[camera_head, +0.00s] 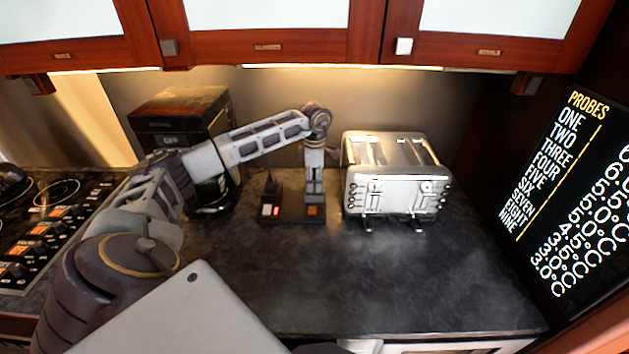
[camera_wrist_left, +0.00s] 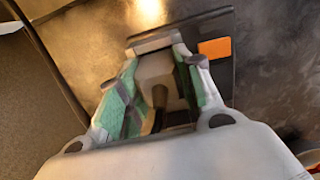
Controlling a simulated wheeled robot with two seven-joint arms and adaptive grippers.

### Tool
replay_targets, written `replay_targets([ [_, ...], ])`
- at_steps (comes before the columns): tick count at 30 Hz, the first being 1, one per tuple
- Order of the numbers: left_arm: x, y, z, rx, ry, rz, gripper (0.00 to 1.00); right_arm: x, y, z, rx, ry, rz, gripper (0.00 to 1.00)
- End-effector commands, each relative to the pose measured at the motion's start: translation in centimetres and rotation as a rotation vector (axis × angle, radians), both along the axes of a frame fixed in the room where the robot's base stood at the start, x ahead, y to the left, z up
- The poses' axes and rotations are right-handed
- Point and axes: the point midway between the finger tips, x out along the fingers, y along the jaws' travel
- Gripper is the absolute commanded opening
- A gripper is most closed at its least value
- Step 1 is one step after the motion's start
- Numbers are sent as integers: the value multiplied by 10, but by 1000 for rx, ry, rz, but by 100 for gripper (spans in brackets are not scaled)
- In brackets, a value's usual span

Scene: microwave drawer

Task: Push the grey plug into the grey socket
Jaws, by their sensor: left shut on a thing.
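My left gripper (camera_head: 314,188) points down over the right part of a dark socket block (camera_head: 290,222) on the counter. In the left wrist view its green-padded fingers are shut on the grey plug (camera_wrist_left: 154,68), with a dark cord (camera_wrist_left: 158,108) between them. The block (camera_wrist_left: 222,75) shows beyond the fingers, with an orange square on it. The grey socket is hidden by the gripper and plug, so I cannot tell whether the plug is in it. In the head view the fingers hide the plug. My right gripper is not in view.
A dark plug (camera_head: 271,185) stands at the block's left. A silver toaster (camera_head: 395,185) stands close on the right, and a black appliance (camera_head: 180,115) on the left behind my arm. The front counter (camera_head: 370,280) is clear. A display panel (camera_head: 570,190) is at the far right.

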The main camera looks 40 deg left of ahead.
Motion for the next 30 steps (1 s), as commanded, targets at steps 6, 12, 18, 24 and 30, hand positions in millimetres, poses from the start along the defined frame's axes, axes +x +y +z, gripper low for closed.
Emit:
replay_targets([
  [6, 0, 0, -4, 0, 0, 0, 11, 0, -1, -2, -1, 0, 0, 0],
  [12, 0, 0, -7, 0, 0, 0, 11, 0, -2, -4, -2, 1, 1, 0],
  [18, 0, 0, -10, 0, 0, 0, 11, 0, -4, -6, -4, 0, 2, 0],
  [24, 0, 0, -13, 0, 0, 0, 11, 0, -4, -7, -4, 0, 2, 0],
  [30, 0, 0, -14, 0, 0, 0, 50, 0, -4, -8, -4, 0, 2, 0],
])
